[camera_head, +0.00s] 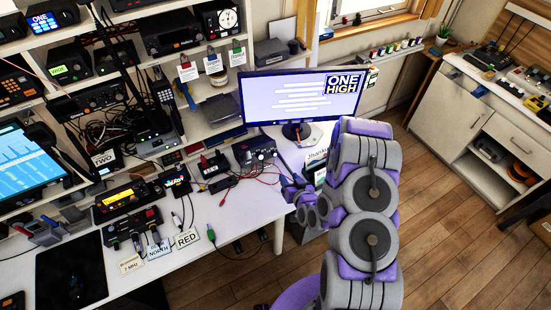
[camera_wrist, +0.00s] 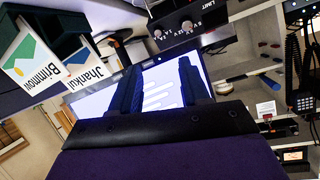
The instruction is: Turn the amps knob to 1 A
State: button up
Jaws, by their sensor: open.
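A black box with knobs (camera_head: 255,150) stands on the desk just left of the monitor's foot, with red leads near it. It looks like the box at the top of the wrist view (camera_wrist: 205,36), where small pale round parts and white lettering show, with a "LIMIT" label at right.
The lit monitor (camera_head: 300,97) stands behind my gripper. Cards reading "Jhankul" (camera_wrist: 88,70) and "Brimmow" (camera_wrist: 30,62) show close at the left in the wrist view. Loose cables and tags, such as "RED" (camera_head: 187,238), lie on the desk. Open floor (camera_head: 450,215) lies to the right.

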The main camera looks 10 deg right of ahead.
jog(key=shift+f+b+x, duration=0.2)
jog(key=shift+b+x, duration=0.95)
jog(key=shift+b, duration=0.8)
jog(key=b, duration=0.6)
send_near(275, 156)
jog(key=x, duration=0.8)
jog(key=shift+w, duration=0.2)
grip_shut()
